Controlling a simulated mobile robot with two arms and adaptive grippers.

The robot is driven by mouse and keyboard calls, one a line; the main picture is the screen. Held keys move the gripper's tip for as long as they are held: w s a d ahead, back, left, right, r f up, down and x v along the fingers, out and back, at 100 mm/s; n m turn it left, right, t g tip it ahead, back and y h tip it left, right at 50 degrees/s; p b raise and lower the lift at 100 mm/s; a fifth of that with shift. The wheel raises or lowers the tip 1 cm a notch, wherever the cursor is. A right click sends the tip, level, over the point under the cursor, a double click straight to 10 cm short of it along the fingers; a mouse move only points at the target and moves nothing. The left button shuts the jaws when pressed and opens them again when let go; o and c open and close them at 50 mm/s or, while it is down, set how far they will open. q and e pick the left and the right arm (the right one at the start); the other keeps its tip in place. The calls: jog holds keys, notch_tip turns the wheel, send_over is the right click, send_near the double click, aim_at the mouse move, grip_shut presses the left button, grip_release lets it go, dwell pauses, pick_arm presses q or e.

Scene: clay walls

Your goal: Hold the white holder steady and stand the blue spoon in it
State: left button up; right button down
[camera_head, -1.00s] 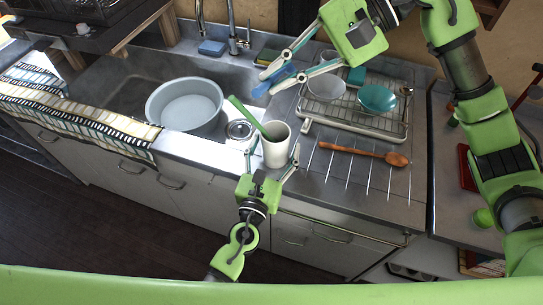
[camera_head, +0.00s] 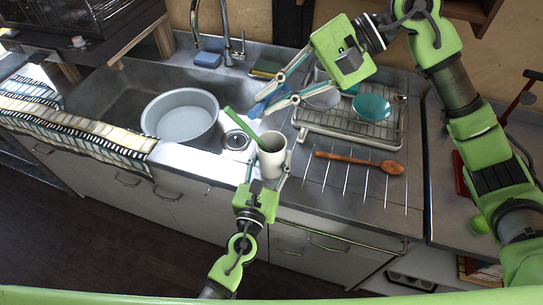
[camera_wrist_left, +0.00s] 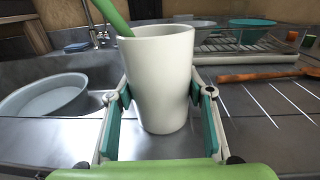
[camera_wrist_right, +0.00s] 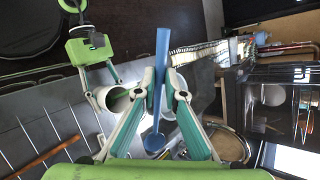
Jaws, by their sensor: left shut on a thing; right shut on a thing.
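The white holder (camera_head: 271,160) stands upright on the front edge of the counter by the sink, with a green utensil (camera_head: 238,121) leaning in it. My left gripper (camera_head: 269,170) is shut around the holder's sides. In the left wrist view, the holder (camera_wrist_left: 160,85) sits between both fingers. My right gripper (camera_head: 274,96) is shut on the blue spoon (camera_head: 263,104), above and behind the holder. In the right wrist view, the spoon (camera_wrist_right: 161,55) is pinched along its handle, with its bowl toward the palm end. The spoon is apart from the holder.
A grey-blue basin (camera_head: 184,118) sits in the sink at left. A dish rack (camera_head: 350,125) with a teal bowl (camera_head: 371,107) stands at right. A wooden spoon (camera_head: 360,162) lies on the counter in front of it. A blue sponge (camera_head: 207,59) lies behind the sink.

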notch_tip(320, 180, down, 11)
dwell(1.2)
jog(key=c, duration=2)
grip_release()
jog(key=shift+r, duration=0.1)
jog(key=v, duration=1.2)
